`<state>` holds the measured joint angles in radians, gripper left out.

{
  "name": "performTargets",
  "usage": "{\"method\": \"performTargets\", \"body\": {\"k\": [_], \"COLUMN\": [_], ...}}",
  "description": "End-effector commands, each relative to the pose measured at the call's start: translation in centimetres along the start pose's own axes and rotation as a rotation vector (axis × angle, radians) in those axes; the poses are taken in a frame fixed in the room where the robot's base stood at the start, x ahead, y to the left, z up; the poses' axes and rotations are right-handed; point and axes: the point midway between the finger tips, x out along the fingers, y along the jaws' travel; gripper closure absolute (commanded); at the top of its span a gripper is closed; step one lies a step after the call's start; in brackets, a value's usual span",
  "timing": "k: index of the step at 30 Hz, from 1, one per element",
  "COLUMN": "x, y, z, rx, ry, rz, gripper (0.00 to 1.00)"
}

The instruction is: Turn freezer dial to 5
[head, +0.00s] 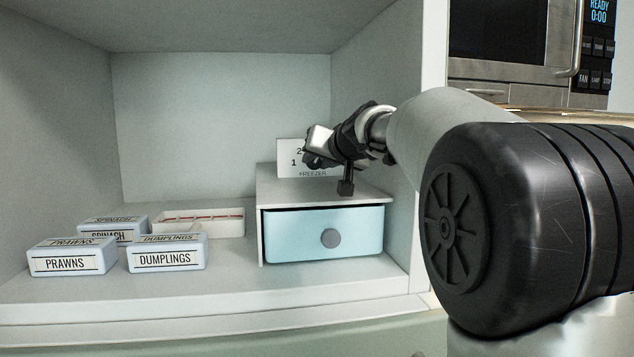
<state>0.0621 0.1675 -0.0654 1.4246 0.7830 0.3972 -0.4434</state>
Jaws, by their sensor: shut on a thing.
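A white freezer dial plate (289,172) stands at the back of the white housing above the blue drawer. It reads FREEZER, with the numbers 1 and 2 showing at its left. My gripper (318,158) is at the front of this plate and shut on the freezer dial. The gripper and wrist hide the dial knob and the rest of the numbers, so I cannot tell which number the dial points to.
A blue drawer (290,240) with a round grey knob is closed below. Boxes labelled PRAWNS (73,264), SPINACH (104,236) and DUMPLINGS (166,260) sit at left, before a white tray (185,229). The compartment's right wall (385,80) is close to my arm. A microwave (520,45) stands at upper right.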

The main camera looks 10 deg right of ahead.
Motion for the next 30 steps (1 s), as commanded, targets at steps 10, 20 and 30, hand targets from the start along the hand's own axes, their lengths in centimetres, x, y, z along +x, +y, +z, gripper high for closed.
{"method": "performTargets", "body": {"k": [10, 20, 30], "x": [0.11, 0.05, 0.03], "y": [0.33, 0.30, 0.28], "z": [0.26, 0.04, 0.00], "rx": [0.173, 0.221, 0.221], "ry": [0.007, 0.010, 0.010], "rz": [-0.060, -0.077, -0.077], "gripper": [0.95, 0.95, 0.71]}}
